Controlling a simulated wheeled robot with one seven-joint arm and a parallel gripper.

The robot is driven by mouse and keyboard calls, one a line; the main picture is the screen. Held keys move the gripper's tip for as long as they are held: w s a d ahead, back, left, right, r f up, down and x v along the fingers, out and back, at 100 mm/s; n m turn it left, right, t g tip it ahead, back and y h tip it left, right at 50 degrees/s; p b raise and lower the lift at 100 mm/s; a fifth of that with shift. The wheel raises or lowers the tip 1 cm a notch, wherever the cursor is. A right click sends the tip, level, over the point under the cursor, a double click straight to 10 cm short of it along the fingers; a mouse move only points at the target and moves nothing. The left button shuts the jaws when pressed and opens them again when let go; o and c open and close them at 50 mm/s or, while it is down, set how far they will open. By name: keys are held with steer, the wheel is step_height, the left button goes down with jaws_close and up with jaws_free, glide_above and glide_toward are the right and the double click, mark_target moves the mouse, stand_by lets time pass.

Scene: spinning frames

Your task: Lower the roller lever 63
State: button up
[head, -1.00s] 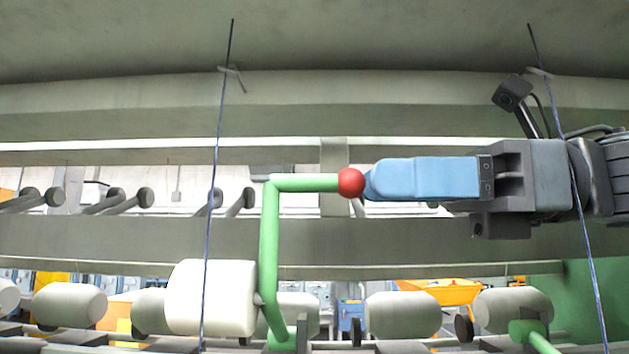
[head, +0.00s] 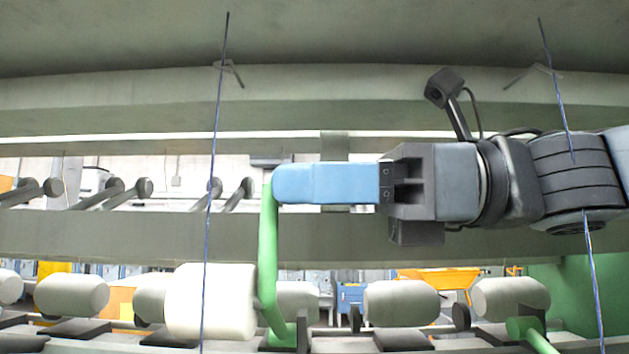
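The roller lever is a green bent bar (head: 267,250) in the left middle of the head view. It rises upright from a low mount beside a white roller (head: 228,300). My gripper (head: 279,184), with blue fingers, lies level across the lever's top. The fingers hide the lever's upper arm and its red ball, so whether they touch or grip it is hidden. Seen side-on, the finger gap does not show.
Two thin blue threads run top to bottom, the left one (head: 215,120) left of the lever and the right one (head: 590,260) by my arm. Grey beams (head: 130,235) cross behind. Several pale rollers (head: 400,302) line the bottom. Another green lever (head: 527,333) is at lower right.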

jaws_close()
stand_by(0.3)
steer(key=s+f+n+b, duration=0.4)
steer(key=b, duration=0.7)
steer(key=shift+s+f, duration=0.25)
steer(key=shift+s, duration=0.05)
steer(key=shift+o, duration=1.5)
jaws_free()
